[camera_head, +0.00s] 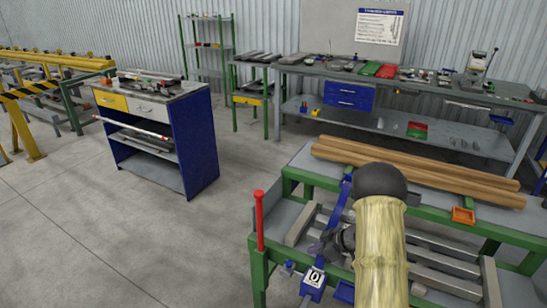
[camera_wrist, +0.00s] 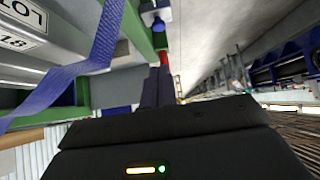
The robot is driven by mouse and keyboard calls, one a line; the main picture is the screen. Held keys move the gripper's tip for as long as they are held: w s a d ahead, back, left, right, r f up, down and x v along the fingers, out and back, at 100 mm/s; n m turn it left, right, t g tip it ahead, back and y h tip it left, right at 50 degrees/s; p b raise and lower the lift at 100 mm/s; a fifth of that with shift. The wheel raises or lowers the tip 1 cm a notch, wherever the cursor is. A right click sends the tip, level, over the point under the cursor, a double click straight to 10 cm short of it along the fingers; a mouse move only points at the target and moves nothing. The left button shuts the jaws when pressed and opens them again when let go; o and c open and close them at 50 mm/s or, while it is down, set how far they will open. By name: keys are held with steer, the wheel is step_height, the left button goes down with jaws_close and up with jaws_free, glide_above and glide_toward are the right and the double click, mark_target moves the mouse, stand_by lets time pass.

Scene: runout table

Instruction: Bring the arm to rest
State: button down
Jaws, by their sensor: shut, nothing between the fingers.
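My gripper (camera_head: 322,243) is over the near green-framed runout table (camera_head: 300,176), with my arm's pale sleeve and dark joint in front of part of the table. In the wrist view my gripper (camera_wrist: 158,74) shows two dark fingers close together, shut with nothing between them. A blue strap (camera_head: 340,208) runs beside the gripper in the head view. The strap (camera_wrist: 70,72) crosses the left of the wrist view.
A red upright post (camera_head: 259,220) stands at the table's left corner. A blue cabinet (camera_head: 200,145) stands left; a long workbench (camera_head: 430,92) stands behind. The floor (camera_head: 110,225) at left is clear.

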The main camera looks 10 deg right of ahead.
step_height(320, 180, up, 18)
steer(key=s+r+m+t+h+p, duration=0.1)
steer(key=s+m+t+h+p, duration=0.15)
steer(key=m+h+p, duration=0.35)
steer(key=s+a+r+m+g+p, duration=0.2)
steer(key=s+a+r, duration=0.1)
steer(key=s, duration=0.8)
steer(key=s+a+r+m+g+h+p, duration=0.1)
steer(key=s+a+r+m+g, duration=0.1)
steer(key=s, duration=0.9)
step_height(320, 180, up, 3)
steer(key=shift+s+a+f+m+g+p, duration=0.1)
steer(key=shift+s+a+m+g+p, duration=0.25)
steer(key=shift+a+g, duration=0.55)
steer(key=shift+w+a+t, duration=0.1)
steer(key=shift+a+t, duration=0.05)
steer(key=shift+t, duration=0.1)
